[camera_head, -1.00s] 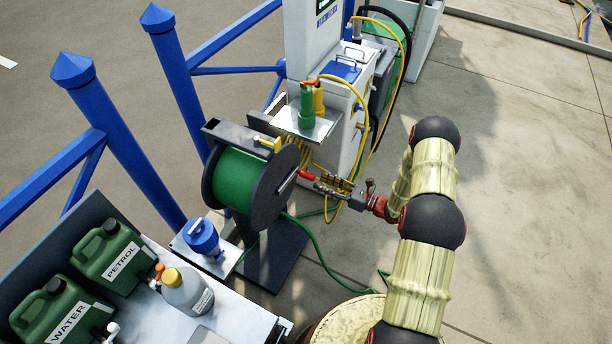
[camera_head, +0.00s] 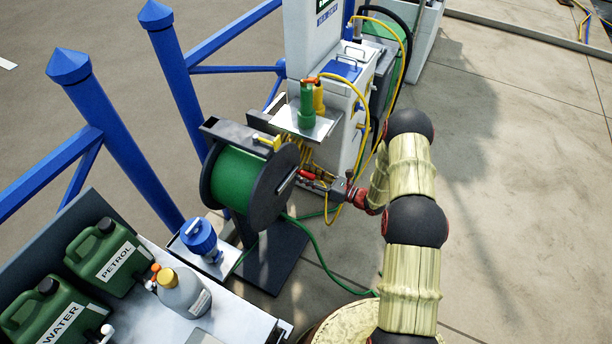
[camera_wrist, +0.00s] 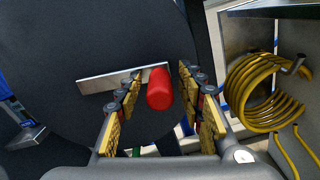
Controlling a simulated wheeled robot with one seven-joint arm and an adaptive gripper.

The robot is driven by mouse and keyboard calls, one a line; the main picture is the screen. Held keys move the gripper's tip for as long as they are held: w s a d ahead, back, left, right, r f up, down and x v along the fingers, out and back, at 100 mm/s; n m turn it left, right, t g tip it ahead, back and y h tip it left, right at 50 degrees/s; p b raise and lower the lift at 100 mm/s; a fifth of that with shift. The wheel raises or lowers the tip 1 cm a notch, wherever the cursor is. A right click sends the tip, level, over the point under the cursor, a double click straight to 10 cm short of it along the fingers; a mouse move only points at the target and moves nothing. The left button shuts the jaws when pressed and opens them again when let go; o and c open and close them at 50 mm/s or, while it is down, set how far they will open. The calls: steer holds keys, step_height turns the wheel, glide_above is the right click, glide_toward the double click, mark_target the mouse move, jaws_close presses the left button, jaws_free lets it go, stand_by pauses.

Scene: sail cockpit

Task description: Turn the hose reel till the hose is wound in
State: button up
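The hose reel (camera_head: 262,188) has black side plates and a drum of green hose, on a dark stand. Its near plate fills much of the wrist view (camera_wrist: 60,45). A metal crank bar (camera_wrist: 105,82) carries a red handle (camera_wrist: 159,90). The handle also shows in the head view (camera_head: 308,175). My gripper (camera_wrist: 165,100) is open, its yellow-padded fingers on either side of the red handle, with gaps visible. The handle stands between the fingertips. A green hose (camera_head: 320,258) runs from the reel across the floor.
A yellow coiled hose (camera_wrist: 255,90) hangs right of the handle in the wrist view. A white cabinet (camera_head: 345,110) stands behind. Open floor lies to the right.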

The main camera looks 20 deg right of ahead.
steer(key=shift+c, duration=1.2)
jaws_close()
